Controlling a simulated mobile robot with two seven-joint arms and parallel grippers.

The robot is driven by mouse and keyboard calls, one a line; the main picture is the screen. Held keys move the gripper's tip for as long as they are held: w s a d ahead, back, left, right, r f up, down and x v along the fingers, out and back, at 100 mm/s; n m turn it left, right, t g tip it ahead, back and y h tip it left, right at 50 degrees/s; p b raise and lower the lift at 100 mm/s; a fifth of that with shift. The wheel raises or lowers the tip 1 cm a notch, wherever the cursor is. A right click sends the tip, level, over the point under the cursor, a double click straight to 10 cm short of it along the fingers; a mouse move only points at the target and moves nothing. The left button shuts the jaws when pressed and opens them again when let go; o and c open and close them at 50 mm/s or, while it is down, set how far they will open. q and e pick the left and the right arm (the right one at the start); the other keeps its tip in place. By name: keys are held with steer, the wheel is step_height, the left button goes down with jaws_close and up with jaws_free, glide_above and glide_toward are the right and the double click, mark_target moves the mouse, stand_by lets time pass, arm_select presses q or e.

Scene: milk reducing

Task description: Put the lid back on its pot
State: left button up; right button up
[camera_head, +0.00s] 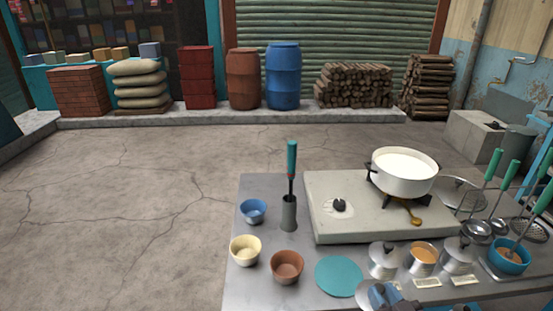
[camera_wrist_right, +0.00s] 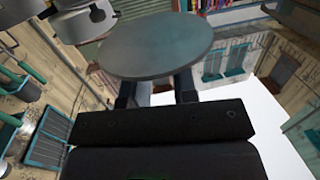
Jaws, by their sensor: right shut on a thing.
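A small open metal pot (camera_head: 422,258) with orange-brown contents stands at the front of the table, between two similar pots with knobbed lids, one on the left (camera_head: 384,260) and one on the right (camera_head: 458,255). My right gripper (camera_head: 386,296) is at the bottom edge of the head view, in front of the left lidded pot and mostly cut off. In the right wrist view, a flat grey round lid (camera_wrist_right: 158,45) sits at its fingers, which are shut on it. Its grip point is hidden. My left gripper is not in view.
A teal round mat (camera_head: 340,276) lies left of the pots. Behind them is a stove (camera_head: 335,222) with a white pot of milk (camera_head: 403,175). A large round lid-like disc (camera_head: 460,193) lies right of the stove. Bowls stand at left; ladles crowd the right.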

steer(key=r+h, duration=0.1)
steer(key=r, duration=0.1)
steer(key=w+r+m+h, duration=0.1)
steer(key=r, duration=0.1)
steer(key=r+m+h, duration=0.1)
steer(key=r, duration=0.1)
steer(key=shift+w+a+r, duration=0.2)
steer(key=shift+w+a, duration=0.15)
steer(key=shift+w, duration=0.05)
steer(key=shift+w+a+r, duration=0.25)
steer(key=shift+a+r, duration=0.05)
steer(key=shift+r, duration=0.1)
